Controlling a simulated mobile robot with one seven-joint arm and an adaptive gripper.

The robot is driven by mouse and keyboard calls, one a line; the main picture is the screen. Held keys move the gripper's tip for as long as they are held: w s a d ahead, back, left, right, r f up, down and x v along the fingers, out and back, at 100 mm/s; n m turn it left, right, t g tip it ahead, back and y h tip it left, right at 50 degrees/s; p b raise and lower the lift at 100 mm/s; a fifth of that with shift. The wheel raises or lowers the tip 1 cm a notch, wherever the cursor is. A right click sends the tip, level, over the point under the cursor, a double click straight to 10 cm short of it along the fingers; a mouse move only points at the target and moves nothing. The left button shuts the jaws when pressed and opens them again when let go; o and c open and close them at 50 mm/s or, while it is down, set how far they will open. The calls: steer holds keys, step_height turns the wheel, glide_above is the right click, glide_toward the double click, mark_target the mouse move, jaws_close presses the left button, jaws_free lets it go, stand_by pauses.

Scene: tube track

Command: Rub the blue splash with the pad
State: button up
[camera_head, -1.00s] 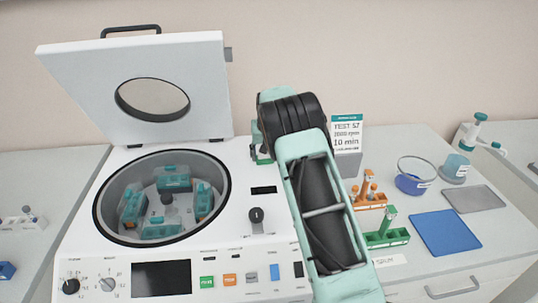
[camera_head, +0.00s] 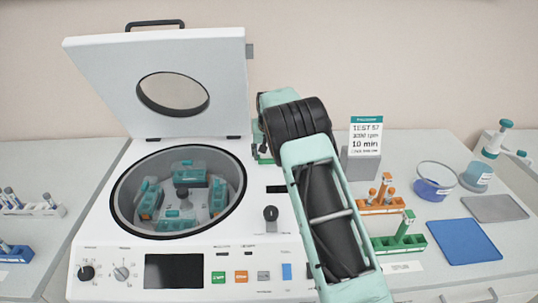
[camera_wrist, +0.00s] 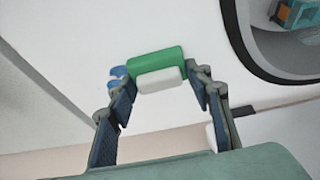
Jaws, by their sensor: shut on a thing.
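In the wrist view my gripper (camera_wrist: 160,88) is shut on a pad (camera_wrist: 155,60), a block with a green back and a white part facing the camera. The blue splash (camera_wrist: 117,73) shows on the white surface at the left end of the pad. It is partly hidden by the pad and the left finger. I cannot tell whether the pad touches the surface. In the head view my arm hides the gripper and the pad, and the splash does not show.
The white centrifuge (camera_head: 95,235) stands with its lid (camera_head: 225,95) raised and teal holders in its bowl. To the right are a sign (camera_head: 365,137), an orange rack (camera_head: 380,204), a green rack (camera_head: 385,243), a glass bowl (camera_head: 432,185), a blue mat (camera_head: 463,240) and a grey mat (camera_head: 495,208).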

steer(key=shift+d+b, duration=0.35)
steer(key=shift+d, duration=1.4)
steer(key=shift+s+d+f+b, duration=0.1)
steer(key=shift+d+b, duration=0.65)
steer(key=shift+d, duration=2.6)
steer(key=shift+s, duration=0.1)
steer(key=shift+a, duration=0.15)
steer(key=shift+a, duration=5)
steer(key=shift+d, duration=0.15)
steer(key=shift+d+b, duration=0.55)
steer(key=shift+d, duration=4.45)
